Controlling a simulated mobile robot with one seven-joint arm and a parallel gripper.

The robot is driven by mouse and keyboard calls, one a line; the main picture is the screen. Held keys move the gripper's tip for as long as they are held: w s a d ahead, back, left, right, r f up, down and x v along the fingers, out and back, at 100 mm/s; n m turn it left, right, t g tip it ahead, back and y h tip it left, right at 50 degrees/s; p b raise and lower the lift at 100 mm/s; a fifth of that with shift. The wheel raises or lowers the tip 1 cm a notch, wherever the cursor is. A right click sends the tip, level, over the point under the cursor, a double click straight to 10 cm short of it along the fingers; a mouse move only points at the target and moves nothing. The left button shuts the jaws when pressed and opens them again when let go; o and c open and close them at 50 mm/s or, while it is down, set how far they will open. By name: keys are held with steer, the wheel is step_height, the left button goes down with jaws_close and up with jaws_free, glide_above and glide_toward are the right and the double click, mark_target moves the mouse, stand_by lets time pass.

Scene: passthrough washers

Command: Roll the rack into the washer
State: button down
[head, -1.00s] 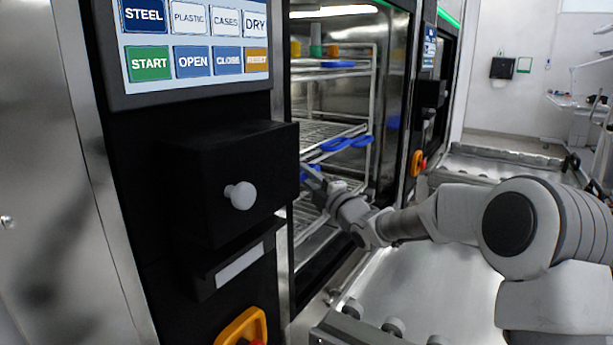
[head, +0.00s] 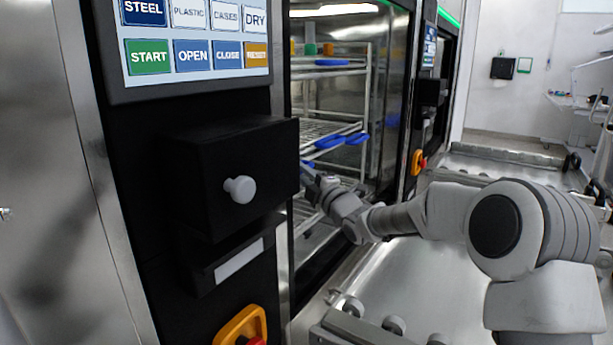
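The rack (head: 368,105) is a wire-frame cart with several shelves, standing inside the open washer (head: 398,100). Blue-handled items (head: 345,139) lie on its middle shelf, and orange and green items (head: 310,49) stand on top. My gripper (head: 306,168) reaches into the washer opening at the rack's near side, around middle-shelf height. Its fingertips are partly hidden behind the black box on the panel, so I cannot tell whether it touches or grips the rack.
A control panel (head: 195,45) with labelled buttons is at the left. Below it are a black box with a white knob (head: 239,189) and an orange-and-red emergency stop (head: 241,327). An empty metal roller table (head: 425,290) lies before the washer. Another table (head: 500,165) stands farther back.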

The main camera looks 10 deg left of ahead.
steer(key=a, duration=0.2)
steer(key=shift+w+a+r+b, duration=0.35)
steer(key=shift+r, duration=0.05)
steer(key=c, duration=0.8)
jaws_free()
steer(key=shift+a, duration=0.15)
steer(key=shift+a+f, duration=0.2)
steer(key=shift+f, duration=0.05)
steer(key=shift+w+d, duration=0.1)
